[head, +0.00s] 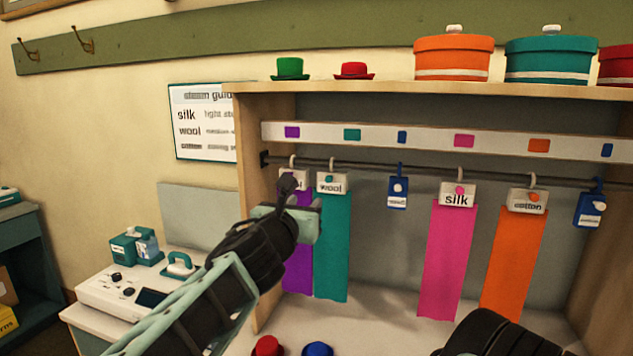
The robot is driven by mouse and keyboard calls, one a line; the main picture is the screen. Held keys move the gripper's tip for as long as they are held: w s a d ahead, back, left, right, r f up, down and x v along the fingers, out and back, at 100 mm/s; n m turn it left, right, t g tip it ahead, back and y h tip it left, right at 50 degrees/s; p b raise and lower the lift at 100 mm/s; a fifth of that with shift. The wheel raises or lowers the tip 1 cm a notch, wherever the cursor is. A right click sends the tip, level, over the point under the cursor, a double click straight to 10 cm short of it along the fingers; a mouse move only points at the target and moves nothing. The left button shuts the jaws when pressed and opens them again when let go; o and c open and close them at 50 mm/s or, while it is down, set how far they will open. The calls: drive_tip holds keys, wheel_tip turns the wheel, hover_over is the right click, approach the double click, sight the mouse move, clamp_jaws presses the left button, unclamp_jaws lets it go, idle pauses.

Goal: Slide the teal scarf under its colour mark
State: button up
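The teal scarf (332,255) hangs straight down from a white "wool" card (331,183) whose hook is on the dark rail (430,175). The teal colour mark (352,135) is on the white strip above. The scarf's hook is a little left of that mark, close beside the purple scarf (299,262). My gripper (302,196) is in front of the purple scarf and its card, partly hiding both, with its right side near the teal scarf's left edge. I cannot tell whether it touches anything or how far its fingers are apart.
A pink scarf (450,255) and an orange scarf (515,265) hang farther right. Blue tags (398,192) also hang on the rail, one between teal and pink, another (590,209) at far right. The rail is free between the teal card and the first blue tag.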

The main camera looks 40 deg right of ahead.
sight(328, 179)
drive_tip(key=p+x, duration=0.4)
drive_tip(key=x, duration=1.1)
drive_tip(key=shift+d+r, duration=0.1)
drive_tip(key=shift+d, duration=0.2)
drive_tip(key=shift+w+d+p, duration=0.3)
drive_tip(key=shift+d+p, duration=0.05)
drive_tip(key=shift+d, duration=0.15)
clamp_jaws()
